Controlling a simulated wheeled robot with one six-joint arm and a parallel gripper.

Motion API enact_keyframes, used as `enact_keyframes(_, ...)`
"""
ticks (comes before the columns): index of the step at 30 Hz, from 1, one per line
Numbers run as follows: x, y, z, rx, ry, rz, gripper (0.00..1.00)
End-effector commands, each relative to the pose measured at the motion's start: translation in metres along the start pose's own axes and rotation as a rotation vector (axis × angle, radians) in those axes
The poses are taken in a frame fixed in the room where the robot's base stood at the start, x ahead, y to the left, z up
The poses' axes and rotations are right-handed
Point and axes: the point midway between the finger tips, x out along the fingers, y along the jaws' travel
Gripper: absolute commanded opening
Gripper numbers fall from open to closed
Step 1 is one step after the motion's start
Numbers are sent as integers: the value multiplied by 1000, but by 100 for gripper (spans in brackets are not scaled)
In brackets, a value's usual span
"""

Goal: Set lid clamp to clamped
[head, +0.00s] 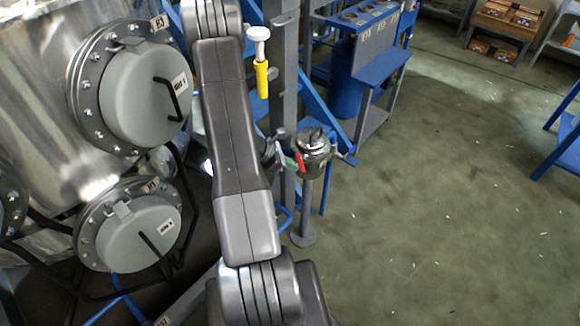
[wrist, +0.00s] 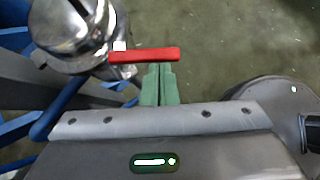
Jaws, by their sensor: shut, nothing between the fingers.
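The lid clamp is a red lever (head: 299,161) on the side of a small shiny metal vessel (head: 316,150) that stands on a grey post. In the wrist view the red lever (wrist: 150,55) lies crosswise, reaching right from the vessel (wrist: 72,30). My gripper (head: 285,163) is at the vessel's left side in the head view. In the wrist view the green fingers of my gripper (wrist: 160,72) are together, with their tips right at the lever's near edge. Nothing is between them. I cannot tell whether they touch the lever.
A grey column (head: 284,70) with a yellow-handled part (head: 262,80) stands behind the vessel. A large metal tank with round grey hatches (head: 145,95) is at left. A blue rack (head: 375,50) stands behind. The floor at right (head: 460,200) is clear.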

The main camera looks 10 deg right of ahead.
Motion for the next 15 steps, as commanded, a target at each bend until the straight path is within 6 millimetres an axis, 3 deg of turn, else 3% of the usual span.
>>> enact_keyframes(15, 14, -7, 2, -125, -1, 130, 0)
